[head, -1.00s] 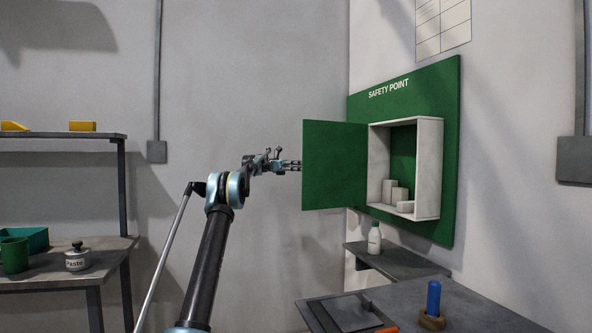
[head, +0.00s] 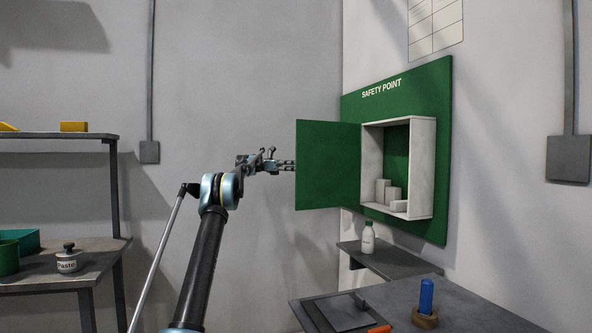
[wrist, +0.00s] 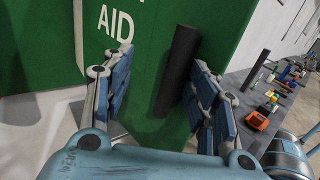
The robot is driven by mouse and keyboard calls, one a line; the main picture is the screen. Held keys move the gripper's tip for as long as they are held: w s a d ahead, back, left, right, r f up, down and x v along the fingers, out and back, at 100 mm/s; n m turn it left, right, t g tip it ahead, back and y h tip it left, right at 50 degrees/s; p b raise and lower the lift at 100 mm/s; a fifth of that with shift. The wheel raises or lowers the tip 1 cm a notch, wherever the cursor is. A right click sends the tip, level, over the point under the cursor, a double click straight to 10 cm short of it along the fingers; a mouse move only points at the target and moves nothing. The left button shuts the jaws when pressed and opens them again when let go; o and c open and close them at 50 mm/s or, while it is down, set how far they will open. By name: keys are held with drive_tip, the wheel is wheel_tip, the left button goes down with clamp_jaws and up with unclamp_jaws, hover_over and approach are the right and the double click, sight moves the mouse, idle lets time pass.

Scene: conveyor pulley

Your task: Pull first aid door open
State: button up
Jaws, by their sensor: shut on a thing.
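The green first aid door (head: 328,165) stands wide open, swung out to the left of the white cabinet (head: 427,170) on the green safety point board. Small white boxes stand inside the cabinet. My gripper (head: 290,166) is at the door's outer left edge, its tips partly hidden behind the door. In the wrist view, the door front (wrist: 215,25) with the letters "AID" fills the upper middle. A dark upright handle bar (wrist: 178,70) stands between the two blue fingers of my gripper (wrist: 160,95), which is shut on it.
A small shelf with a white bottle (head: 367,238) is below the cabinet. A grey table (head: 390,300) with a blue cylinder (head: 426,297) in a ring is at the lower right. A shelf unit (head: 70,255) with a paste jar stands at the left.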

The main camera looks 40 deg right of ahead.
drive_tip(key=v, duration=0.6)
drive_tip(key=shift+w+a+f, duration=0.1)
drive_tip(key=shift+w+a, duration=0.05)
drive_tip(key=shift+w, duration=0.2)
drive_tip(key=shift+c, duration=0.9)
drive_tip(key=shift+a, duration=0.1)
drive_tip(key=a+t+h, duration=0.1)
drive_tip(key=a+t, duration=0.6)
drive_tip(key=a, duration=1.1)
drive_tip(key=s+a+f+t+y, duration=0.1)
drive_tip(key=s+a+f+t, duration=0.25)
drive_tip(key=a, duration=0.65)
drive_tip(key=s+a+f+t, duration=0.2)
drive_tip(key=s+a+f, duration=0.2)
drive_tip(key=a, duration=0.5)
drive_tip(key=s+a+f+m+t+y, duration=0.1)
drive_tip(key=s+a+f+y, duration=0.1)
drive_tip(key=s+a+f, duration=0.7)
drive_tip(key=s+a+f+m+t+y, duration=0.2)
drive_tip(key=s+a+f+y, duration=0.1)
drive_tip(key=s+a+f, duration=0.6)
drive_tip(key=s+a+f+m+t+y, duration=0.2)
drive_tip(key=s+a+f, duration=0.7)
drive_tip(key=a+f, duration=0.6)
wheel_tip(320, 180, down, 3)
drive_tip(key=shift+f+y, duration=0.1)
drive_tip(key=shift+y, duration=0.6)
